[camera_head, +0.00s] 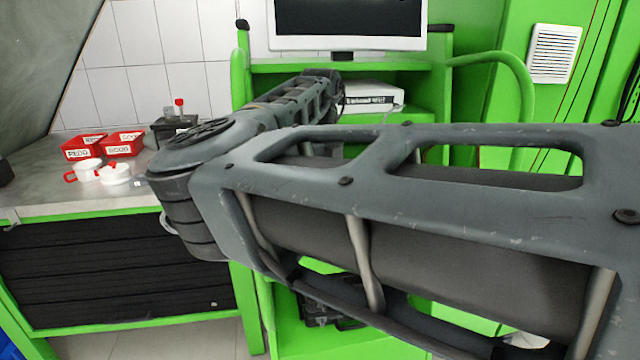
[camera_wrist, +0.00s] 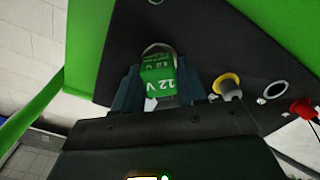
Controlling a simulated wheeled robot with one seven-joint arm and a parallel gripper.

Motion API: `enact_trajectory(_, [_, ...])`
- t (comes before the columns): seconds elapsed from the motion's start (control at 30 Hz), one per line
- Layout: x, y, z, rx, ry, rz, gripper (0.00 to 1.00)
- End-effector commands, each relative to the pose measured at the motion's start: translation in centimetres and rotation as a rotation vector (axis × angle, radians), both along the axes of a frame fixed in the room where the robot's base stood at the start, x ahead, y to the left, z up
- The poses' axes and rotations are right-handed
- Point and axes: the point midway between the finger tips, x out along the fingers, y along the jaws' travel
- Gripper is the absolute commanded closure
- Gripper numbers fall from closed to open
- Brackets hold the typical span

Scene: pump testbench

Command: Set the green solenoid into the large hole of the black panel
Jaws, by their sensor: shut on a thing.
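The green solenoid (camera_wrist: 158,78), marked "12 V", sits between the two fingers of my gripper (camera_wrist: 160,92) in the wrist view. The gripper is shut on it. The black panel (camera_wrist: 215,50) fills the upper middle of that view. The pale rim of its large hole (camera_wrist: 157,46) shows just around the far end of the solenoid. I cannot tell whether that end is inside the hole or just in front of it. In the head view my arm hides the gripper, and I cannot make out the solenoid or panel.
A yellow-ringed fitting (camera_wrist: 228,85), a smaller ringed hole (camera_wrist: 275,90) and a red plug (camera_wrist: 303,108) are on the panel right of the gripper. In the head view, red bins (camera_head: 123,144) and white-and-red parts stand on the left bench (camera_head: 45,190). A monitor (camera_head: 348,22) stands behind.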

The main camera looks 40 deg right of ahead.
Motion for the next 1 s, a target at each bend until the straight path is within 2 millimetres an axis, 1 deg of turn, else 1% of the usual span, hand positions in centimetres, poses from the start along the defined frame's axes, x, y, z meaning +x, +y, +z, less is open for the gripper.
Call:
enact_trajectory(0.1, [0.00, 0.00, -0.02, 0.000, 0.000, 0.000, 0.81])
enact_trajectory(0.13, [-0.01, 0.00, -0.03, 0.000, 0.000, 0.000, 0.58])
enact_trajectory(0.43, [-0.01, 0.01, -0.04, 0.001, 0.000, 0.000, 0.30])
enact_trajectory(0.6, [-0.01, 0.01, -0.05, 0.001, 0.000, 0.000, 0.29])
enact_trajectory(0.83, [-0.01, 0.02, -0.07, 0.001, 0.001, 0.000, 0.08])
enact_trajectory(1.0, [-0.01, 0.01, -0.05, 0.001, 0.000, 0.000, 0.08])
